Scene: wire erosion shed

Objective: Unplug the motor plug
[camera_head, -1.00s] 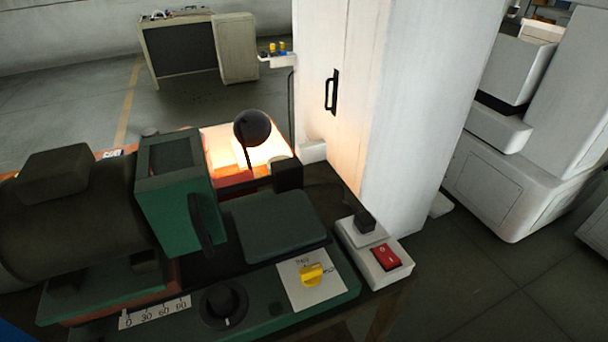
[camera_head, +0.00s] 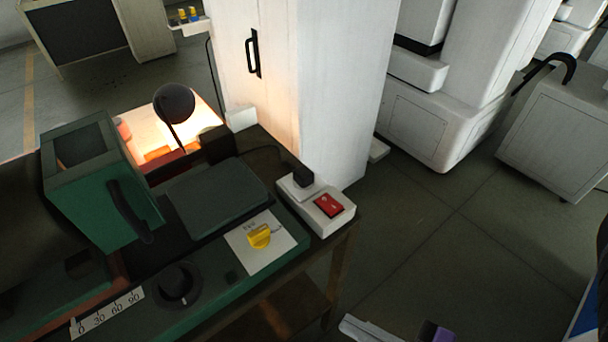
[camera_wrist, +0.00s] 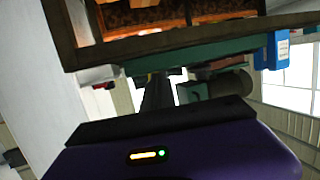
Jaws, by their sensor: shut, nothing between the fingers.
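The motor plug (camera_head: 303,176) is a small black block seated in the white socket box (camera_head: 340,222) at the bench's right front corner. A dark cord runs from behind it to the left. A red rocker switch (camera_head: 328,205) sits on the same box, nearer the front. In the wrist view, my gripper (camera_wrist: 157,88) shows as dark, narrow fingers beyond its purple housing; they are shut and empty. The plug cannot be made out there. In the head view, a purple part of my arm shows at the bottom edge; the fingertips are out of sight, well away from the plug.
A lit lamp (camera_head: 174,104) stands behind. A tall white cabinet (camera_head: 340,90) rises just behind the socket box. Open floor (camera_head: 440,230) lies to the right.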

